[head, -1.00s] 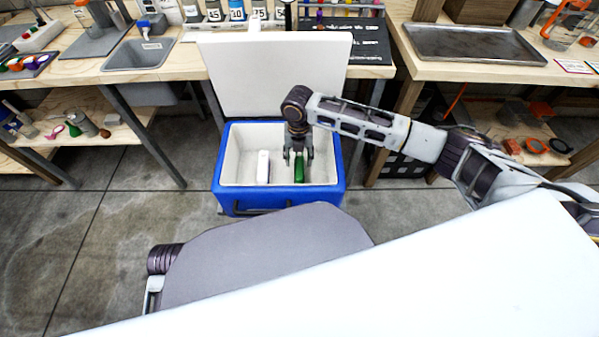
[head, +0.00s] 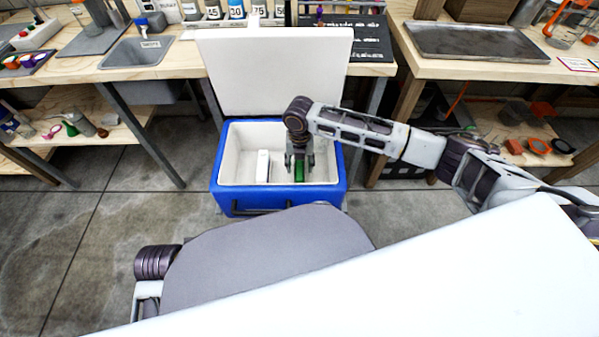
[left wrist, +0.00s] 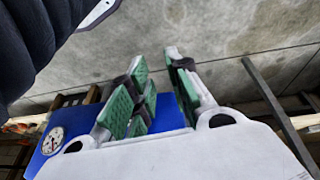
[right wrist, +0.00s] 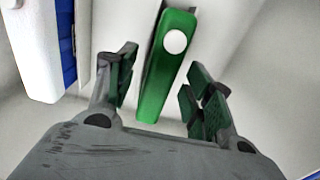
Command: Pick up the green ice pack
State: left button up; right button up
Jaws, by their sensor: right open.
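The green ice pack (head: 299,174) stands on edge inside the blue cooler (head: 228,200), right of its middle. In the right wrist view the green ice pack (right wrist: 166,70) is a slim green slab with a white round cap. My right gripper (head: 299,160) is inside the cooler, just above the pack. In the right wrist view this gripper (right wrist: 163,90) is open, with one finger on each side of the pack and gaps between. My left gripper (left wrist: 160,85) shows only in the left wrist view, open and empty, with floor behind it.
A white ice pack (head: 263,166) stands in the cooler left of the green one. The cooler's white lid (head: 275,75) is raised at the back. The floor left of the cooler is clear.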

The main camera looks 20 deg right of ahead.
jog(key=shift+f, duration=0.6)
grip_shut()
